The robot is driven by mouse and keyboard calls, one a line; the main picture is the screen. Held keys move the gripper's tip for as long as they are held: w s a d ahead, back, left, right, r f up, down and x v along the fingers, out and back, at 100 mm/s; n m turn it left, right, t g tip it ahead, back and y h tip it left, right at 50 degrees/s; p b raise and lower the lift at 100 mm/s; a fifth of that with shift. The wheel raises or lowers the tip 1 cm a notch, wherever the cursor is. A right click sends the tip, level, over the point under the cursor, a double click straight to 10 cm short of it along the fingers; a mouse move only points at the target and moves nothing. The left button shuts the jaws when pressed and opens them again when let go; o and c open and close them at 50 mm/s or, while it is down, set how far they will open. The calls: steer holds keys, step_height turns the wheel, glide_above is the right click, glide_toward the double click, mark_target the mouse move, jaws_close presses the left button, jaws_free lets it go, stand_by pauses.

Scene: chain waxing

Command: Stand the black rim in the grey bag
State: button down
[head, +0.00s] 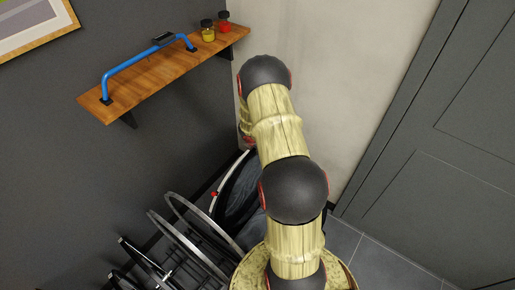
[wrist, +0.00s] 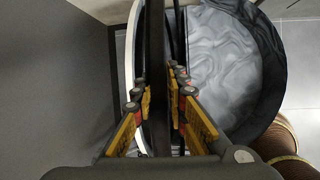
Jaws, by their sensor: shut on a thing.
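In the wrist view, my gripper (wrist: 160,85) is shut on the black rim (wrist: 154,35), a dark upright band seen edge-on between the yellow and red fingers. The grey bag (wrist: 226,65) lies open below and to the right, its crumpled lining showing. The rim overlaps the left part of the bag's opening; I cannot tell how deep it sits or whether it touches the bottom. In the head view, the grey bag (head: 238,195) shows partly behind my arm.
A pale rim (wrist: 131,55) stands close left of the black rim. A rack with several wheels (head: 180,240) is left of the bag. A wooden shelf (head: 150,80) with a blue handle (head: 140,63) and two small jars is on the dark wall. A grey door (head: 430,150) is at right.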

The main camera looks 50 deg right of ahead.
step_height(320, 180, down, 17)
steer(key=b, duration=1.4)
steer(key=shift+b, duration=0.4)
steer(key=shift+f, duration=0.35)
steer(key=shift+w, duration=0.35)
steer(key=shift+w, duration=0.35)
steer(key=shift+w+p, duration=0.25)
steer(key=shift+p, duration=0.05)
steer(key=c, duration=1.7)
jaws_free()
steer(key=shift+s+a, duration=0.1)
